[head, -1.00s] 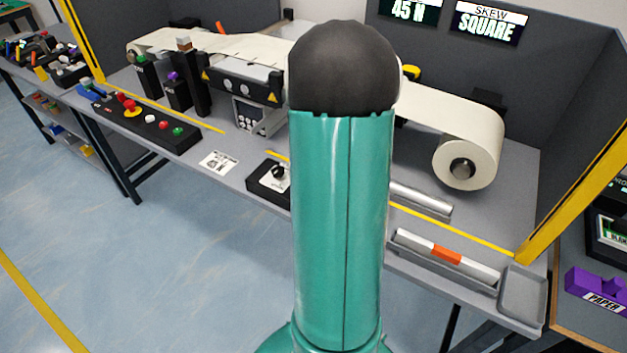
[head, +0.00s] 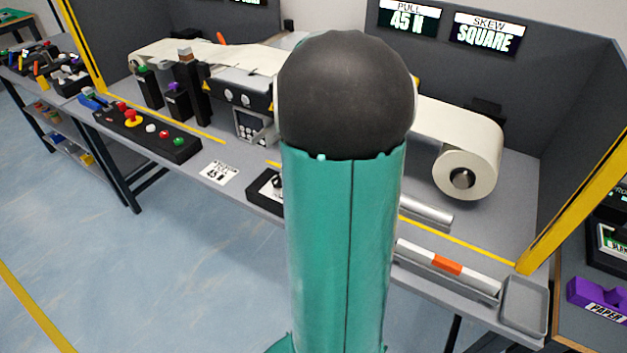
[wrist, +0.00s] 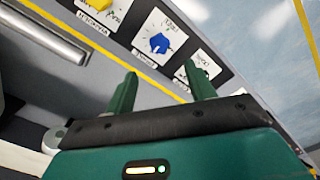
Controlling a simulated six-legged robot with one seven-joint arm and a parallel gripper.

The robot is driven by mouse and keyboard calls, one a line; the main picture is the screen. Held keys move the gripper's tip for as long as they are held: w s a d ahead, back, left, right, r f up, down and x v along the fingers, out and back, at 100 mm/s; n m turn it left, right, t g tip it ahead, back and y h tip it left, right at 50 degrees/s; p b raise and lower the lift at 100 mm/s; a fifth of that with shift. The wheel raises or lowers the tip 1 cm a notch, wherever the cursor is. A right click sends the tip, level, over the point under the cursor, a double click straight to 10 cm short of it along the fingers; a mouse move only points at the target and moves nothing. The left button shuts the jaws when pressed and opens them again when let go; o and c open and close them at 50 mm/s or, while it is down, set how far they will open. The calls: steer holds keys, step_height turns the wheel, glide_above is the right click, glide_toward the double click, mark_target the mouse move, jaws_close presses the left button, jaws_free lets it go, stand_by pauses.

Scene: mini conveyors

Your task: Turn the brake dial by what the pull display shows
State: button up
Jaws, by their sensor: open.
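The pull display (head: 408,17) on the back wall in the head view reads 45 N. In the wrist view a black panel carries a yellow dial (wrist: 95,6), a blue dial (wrist: 159,43) and a dark dial (wrist: 193,67), each on a white plate. The plate labels are too blurred to tell which is the brake dial. In the head view the panel (head: 262,203) shows only its left end; my arm hides the rest. My gripper (wrist: 160,70) is open and empty. Its fingers point toward the panel, the blue dial between and beyond the tips. One finger partly covers the dark dial.
The skew display (head: 486,33) reads SQUARE. A paper roll (head: 468,172) stands behind the yellow line. A tray (head: 524,303) sits at the right. The floor in front is clear.

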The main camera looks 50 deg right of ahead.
steer(key=shift+r, duration=2.2)
steer(key=w+a+r+n+t+h, duration=0.1)
steer(key=w+a+r+n, duration=0.15)
steer(key=a, duration=0.85)
steer(key=w+a+r+n+t, duration=0.15)
steer(key=a+r, duration=0.25)
steer(key=a, duration=0.6)
steer(key=s+a+n+t, duration=0.1)
steer(key=s+a, duration=0.2)
steer(key=a, duration=0.4)
steer(key=s+a+n+t+y, duration=0.1)
steer(key=s+a, duration=0.3)
steer(key=a, duration=0.4)
steer(key=shift+s+a+r+n+t, duration=0.15)
steer(key=shift+a+n+t, duration=0.15)
steer(key=shift+t, duration=0.25)
steer(key=shift+c, duration=0.4)
